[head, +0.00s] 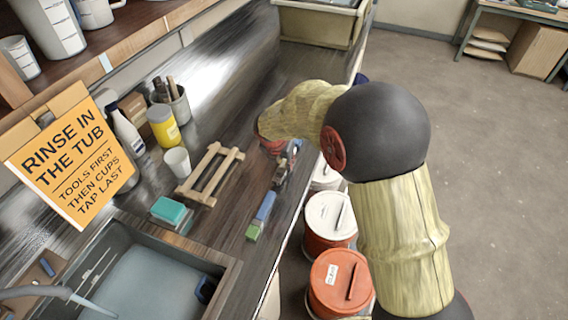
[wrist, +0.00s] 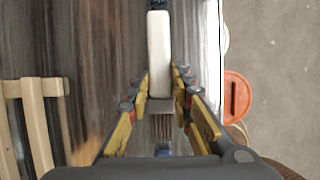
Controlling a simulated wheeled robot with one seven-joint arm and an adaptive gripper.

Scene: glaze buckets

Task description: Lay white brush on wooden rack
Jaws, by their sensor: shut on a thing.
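The white brush (wrist: 159,52) is between the two fingers of my gripper (wrist: 160,85) in the wrist view. Its pale handle points up the picture and its brown bristles (wrist: 162,128) point down. The fingers are shut on it near the metal band. In the head view my gripper (head: 281,172) is over the counter, right of the rack, and the brush is hard to make out there. The wooden rack (head: 207,181), a pale frame of bars, stands on the counter and looks empty. Part of it also shows at the left of the wrist view (wrist: 37,125).
A blue and green block (head: 261,217) lies in front of my gripper. A white cup (head: 177,162), a teal sponge (head: 169,211) and a yellow jar (head: 163,127) stand around the rack. The sink (head: 150,275) is at front left. Lidded buckets (head: 340,280) stand beyond the counter's right edge.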

